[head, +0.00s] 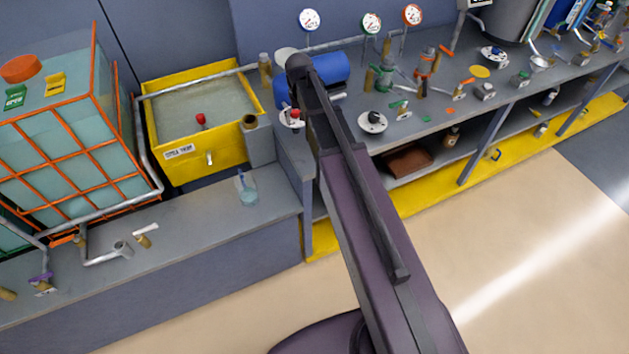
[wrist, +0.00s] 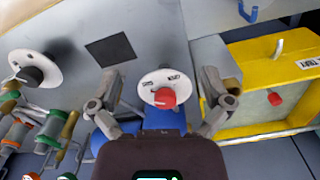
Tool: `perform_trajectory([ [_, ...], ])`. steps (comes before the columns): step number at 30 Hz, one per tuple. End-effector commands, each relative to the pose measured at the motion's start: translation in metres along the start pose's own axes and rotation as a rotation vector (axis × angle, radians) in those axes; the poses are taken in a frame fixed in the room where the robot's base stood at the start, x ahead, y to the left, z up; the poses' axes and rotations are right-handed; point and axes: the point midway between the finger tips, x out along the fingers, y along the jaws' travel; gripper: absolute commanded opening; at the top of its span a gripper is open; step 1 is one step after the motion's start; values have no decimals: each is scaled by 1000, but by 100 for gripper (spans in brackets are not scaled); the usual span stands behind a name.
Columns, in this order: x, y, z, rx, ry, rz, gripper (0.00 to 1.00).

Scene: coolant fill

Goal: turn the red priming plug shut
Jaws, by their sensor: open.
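The red priming plug (wrist: 164,98) sits on a round white plate (wrist: 151,82) with small dark labels, too small to read surely. In the head view the white plate (head: 289,122) shows on the bench beside the blue cylinder, partly covered by my arm. My gripper (wrist: 162,78) is open in the wrist view, one finger on each side of the plate. The plug lies between the fingers, with a visible gap on both sides. In the head view my gripper is mostly hidden by my arm.
A yellow tank (head: 170,167) with another red knob (head: 200,120) is to the left. A second white dial with a dark knob (head: 373,117) is to the right. The floor in front is clear.

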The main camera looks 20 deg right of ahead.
Motion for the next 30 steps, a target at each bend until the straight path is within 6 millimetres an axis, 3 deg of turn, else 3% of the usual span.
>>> perform_trajectory([
  [30, 58, 6, 135, -62, 0, 0, 99],
])
